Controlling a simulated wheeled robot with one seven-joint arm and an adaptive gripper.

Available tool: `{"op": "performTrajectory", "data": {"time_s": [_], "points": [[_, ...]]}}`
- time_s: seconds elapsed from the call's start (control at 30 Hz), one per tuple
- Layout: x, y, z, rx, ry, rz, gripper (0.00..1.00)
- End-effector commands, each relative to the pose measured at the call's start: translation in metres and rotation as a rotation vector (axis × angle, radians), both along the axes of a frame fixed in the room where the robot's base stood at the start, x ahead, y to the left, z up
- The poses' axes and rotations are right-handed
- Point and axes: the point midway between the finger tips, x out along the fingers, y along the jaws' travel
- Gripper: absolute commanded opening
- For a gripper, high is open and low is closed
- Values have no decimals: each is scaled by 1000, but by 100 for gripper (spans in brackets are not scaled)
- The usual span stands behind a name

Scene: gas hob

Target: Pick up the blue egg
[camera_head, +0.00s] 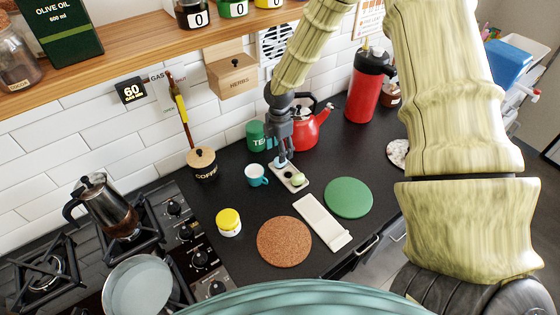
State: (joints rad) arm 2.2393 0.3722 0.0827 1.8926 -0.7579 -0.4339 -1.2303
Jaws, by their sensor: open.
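The blue egg (281,161) is a small pale blue shape at the upper end of a small cream egg tray (302,187) on the dark worktop. A pale green egg (298,180) sits in the tray lower right of it. My gripper (280,154) points down at the blue egg, with its fingertips right at it. The jaws are open. The fingers hide part of the egg, and I cannot tell whether they touch it.
A teal cup (256,175) and green tea tin (256,136) stand left of the gripper. A red kettle (306,130) is close behind right. A white spoon rest (321,222), cork mat (284,241) and green mat (348,197) lie in front.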

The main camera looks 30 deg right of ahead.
Motion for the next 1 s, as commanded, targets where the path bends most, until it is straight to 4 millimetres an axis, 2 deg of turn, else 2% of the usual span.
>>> {"op": "performTrajectory", "data": {"time_s": [0.5, 0.83, 1.0], "points": [[-4, -2, -44, -1, 3, 0, 60], [-3, -2, -47, 0, 1, 0, 60], [-3, -2, -47, 0, 1, 0, 30]]}}
